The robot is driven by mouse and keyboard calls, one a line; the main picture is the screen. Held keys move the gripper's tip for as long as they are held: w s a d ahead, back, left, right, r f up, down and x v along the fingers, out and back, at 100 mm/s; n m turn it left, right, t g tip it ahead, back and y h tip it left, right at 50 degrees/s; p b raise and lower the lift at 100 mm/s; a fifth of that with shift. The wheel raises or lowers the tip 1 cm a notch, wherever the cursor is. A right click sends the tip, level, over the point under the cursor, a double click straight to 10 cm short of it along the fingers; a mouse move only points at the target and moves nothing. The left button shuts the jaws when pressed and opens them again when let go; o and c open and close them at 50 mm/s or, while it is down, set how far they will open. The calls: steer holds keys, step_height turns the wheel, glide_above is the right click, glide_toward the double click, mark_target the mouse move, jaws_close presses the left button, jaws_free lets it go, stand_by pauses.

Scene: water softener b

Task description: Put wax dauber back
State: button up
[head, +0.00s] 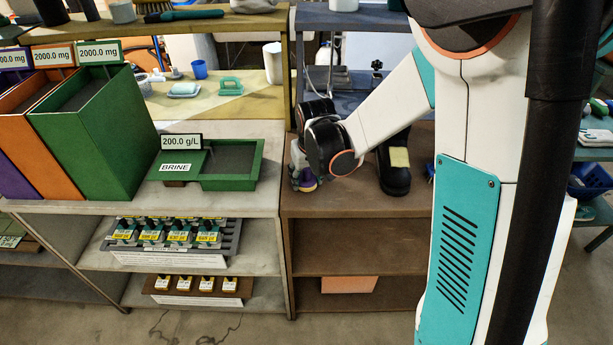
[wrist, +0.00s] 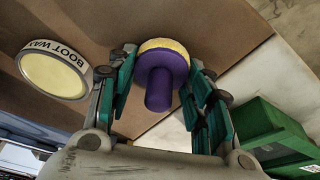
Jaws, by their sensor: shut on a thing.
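The wax dauber (wrist: 163,74) has a purple knob handle and a yellow fuzzy head. In the wrist view it sits between the two teal-sided fingers of my gripper (wrist: 160,90), which is shut on it. In the head view my gripper (head: 300,172) is low over the brown shelf top, and the purple and yellow of the dauber (head: 307,184) show just below it. A round tin marked BOOT WAX (wrist: 54,74), with a pale yellow face, lies left of my gripper in the wrist view. The tin is hidden in the head view.
A black boot (head: 395,170) with a yellow patch stands right of my gripper. A green BRINE tray (head: 245,182) is on the neighbouring shelf at the left, with a tall green bin (head: 105,130) beyond. The brown shelf top (head: 345,203) is bare in front.

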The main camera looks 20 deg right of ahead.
steer(key=shift+f, duration=0.25)
steer(key=o, duration=0.8)
steer(key=shift+s+b, duration=0.15)
steer(key=shift+b, duration=0.2)
steer(key=o, duration=0.4)
steer(key=shift+f, duration=0.1)
steer(key=shift+w+f, duration=0.1)
steer(key=shift+w, duration=0.1)
steer(key=shift+s, duration=0.1)
steer(key=shift+r, duration=0.25)
